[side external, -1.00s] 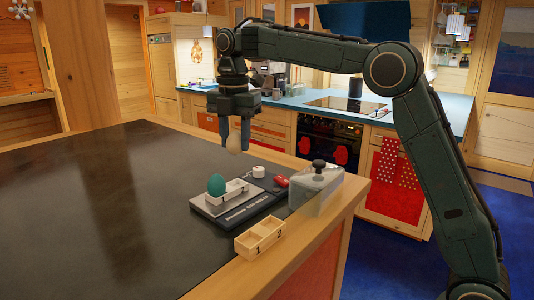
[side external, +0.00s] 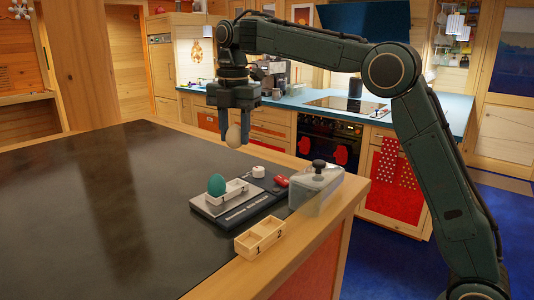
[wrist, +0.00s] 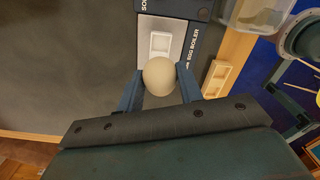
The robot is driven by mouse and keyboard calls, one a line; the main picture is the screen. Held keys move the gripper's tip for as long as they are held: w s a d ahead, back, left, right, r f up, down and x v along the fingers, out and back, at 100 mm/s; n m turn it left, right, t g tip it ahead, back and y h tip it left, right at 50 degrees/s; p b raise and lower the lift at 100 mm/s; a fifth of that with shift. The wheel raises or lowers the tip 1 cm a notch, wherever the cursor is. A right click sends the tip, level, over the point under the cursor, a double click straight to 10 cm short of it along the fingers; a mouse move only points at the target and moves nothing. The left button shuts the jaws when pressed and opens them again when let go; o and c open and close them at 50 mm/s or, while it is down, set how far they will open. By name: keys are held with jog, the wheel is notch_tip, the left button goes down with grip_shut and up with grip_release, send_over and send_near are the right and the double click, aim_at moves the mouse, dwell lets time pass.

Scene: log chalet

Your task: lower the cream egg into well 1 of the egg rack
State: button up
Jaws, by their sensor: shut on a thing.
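The cream egg (side external: 233,137) is held between the fingertips of my gripper (side external: 238,129), high above the dark counter in the side view. In the wrist view the egg (wrist: 159,74) sits between the two fingers of my gripper (wrist: 159,84). The egg rack (side external: 250,247) is a small pale wooden block with two square wells, marked 1 and 2, near the counter's front edge. Both wells look empty in the side view. In the wrist view the rack (wrist: 209,88) is right of the egg, partly hidden by my gripper.
A small white cylinder (side external: 259,171) and a red object (side external: 281,181) are nearby. The left counter is clear.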

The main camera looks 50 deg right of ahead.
jog(key=shift+s+a+r, duration=0.35)
jog(key=shift+s+a, duration=0.15)
jog(key=shift+s, duration=0.15)
jog(key=s+a+f, duration=0.3)
jog(key=s+a, duration=0.2)
jog(key=s, duration=0.2)
jog(key=s+a+f, duration=0.2)
jog(key=s+a, duration=0.3)
jog(key=s, duration=0.1)
jog(key=shift+s+a+f, duration=0.4)
jog(key=shift+f, duration=0.15)
dwell(0.4)
jog(key=shift+f, duration=0.35)
jog(key=shift+f, duration=2.25)
dwell(2.5)
